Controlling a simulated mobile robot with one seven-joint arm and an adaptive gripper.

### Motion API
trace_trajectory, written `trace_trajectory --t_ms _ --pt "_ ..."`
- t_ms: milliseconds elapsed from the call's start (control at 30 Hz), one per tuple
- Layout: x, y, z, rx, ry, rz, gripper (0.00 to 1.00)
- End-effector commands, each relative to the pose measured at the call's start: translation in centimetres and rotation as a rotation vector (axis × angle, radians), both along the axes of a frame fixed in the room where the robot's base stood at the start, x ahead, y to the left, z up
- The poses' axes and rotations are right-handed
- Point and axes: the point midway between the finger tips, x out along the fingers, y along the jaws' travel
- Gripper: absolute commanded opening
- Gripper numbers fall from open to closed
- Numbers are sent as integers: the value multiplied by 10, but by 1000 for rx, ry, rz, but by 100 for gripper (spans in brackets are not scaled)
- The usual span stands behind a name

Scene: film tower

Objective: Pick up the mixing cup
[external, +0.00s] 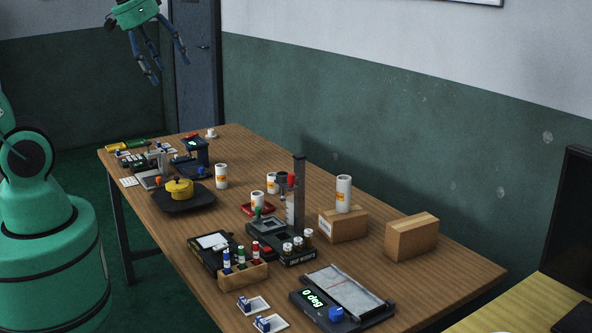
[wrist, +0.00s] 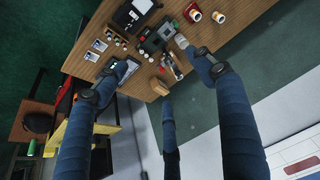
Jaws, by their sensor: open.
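Several white cylindrical cups with orange labels stand on the wooden table in the external view. I cannot tell which is the mixing cup. Two labelled cups (wrist: 195,15) (wrist: 218,17) show near the top of the wrist view. My gripper (external: 167,68) hangs high above and beyond the table's far end, apart from everything. Its blue fingers are spread and empty, also in the wrist view (wrist: 155,88).
A yellow pot (external: 179,189) rests on a dark plate. A dark upright column (external: 299,195), a bottle rack (external: 243,275), wooden blocks (external: 411,237) and a tilting device with a digital display (external: 342,297) crowd the table. Bare wood shows along the table's right side.

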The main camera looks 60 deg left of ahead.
Motion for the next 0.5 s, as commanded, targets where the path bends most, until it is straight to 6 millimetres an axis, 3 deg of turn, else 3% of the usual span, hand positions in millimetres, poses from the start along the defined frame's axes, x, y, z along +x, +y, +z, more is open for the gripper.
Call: trace_trajectory --t_ms 267,500 --pt "68 3 -5 13 64 -27 69" --pt "128 7 -22 23 114 -51 69"
